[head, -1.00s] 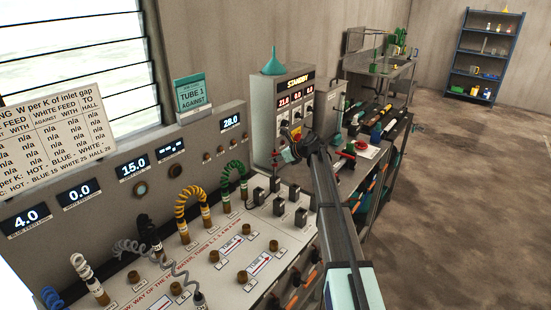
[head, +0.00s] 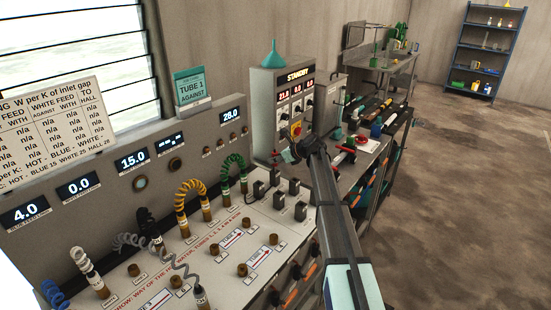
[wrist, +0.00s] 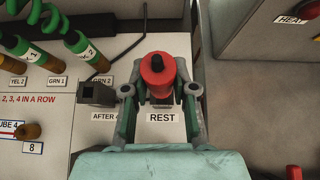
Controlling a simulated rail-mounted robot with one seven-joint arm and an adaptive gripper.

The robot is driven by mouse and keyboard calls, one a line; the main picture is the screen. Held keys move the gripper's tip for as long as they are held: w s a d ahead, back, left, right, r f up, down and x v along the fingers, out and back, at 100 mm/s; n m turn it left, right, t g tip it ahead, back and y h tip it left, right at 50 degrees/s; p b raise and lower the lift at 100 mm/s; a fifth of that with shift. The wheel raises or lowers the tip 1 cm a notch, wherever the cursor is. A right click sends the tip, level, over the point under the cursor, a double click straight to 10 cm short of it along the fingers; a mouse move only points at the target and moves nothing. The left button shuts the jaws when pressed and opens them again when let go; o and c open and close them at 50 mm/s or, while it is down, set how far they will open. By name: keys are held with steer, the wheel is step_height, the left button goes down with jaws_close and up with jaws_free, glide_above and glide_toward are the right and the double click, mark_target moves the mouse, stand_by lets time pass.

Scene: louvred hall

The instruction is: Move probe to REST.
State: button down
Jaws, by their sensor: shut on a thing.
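The probe (wrist: 157,75), with a red body and a dark round top, stands between the two fingertips of my gripper (wrist: 160,91) in the wrist view. The gripper is shut on it. The REST label (wrist: 162,118) lies just below the probe in that view, and the dark holder behind it is mostly hidden. I cannot tell whether the probe's lower end is seated in the holder or above it. In the head view my gripper (head: 285,157) is at the right end of the sloped panel, in front of the STANDBY box, and the probe is barely visible.
A black holder block (wrist: 97,93) at the AFTER 4 label stands close left of the gripper. Green hose ends (wrist: 85,47) are farther left. The STANDBY box (head: 283,92) rises behind the gripper. A bench with tools (head: 375,130) is to the right.

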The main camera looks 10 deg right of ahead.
steer(key=shift+f, duration=0.3)
steer(key=c, duration=0.8)
jaws_free()
steer(key=shift+c, duration=0.2)
steer(key=shift+r, duration=0.1)
steer(key=r+p, duration=0.1)
steer(key=s+d+r+p, duration=0.1)
steer(key=r, duration=0.1)
steer(key=s+r+p, duration=0.1)
steer(key=r, duration=0.1)
steer(key=shift+d+r+p, duration=0.15)
steer(key=shift+d+p, duration=0.25)
steer(key=shift+s+d+r, duration=0.15)
steer(key=shift+d+r, duration=0.1)
steer(key=shift+r, duration=0.15)
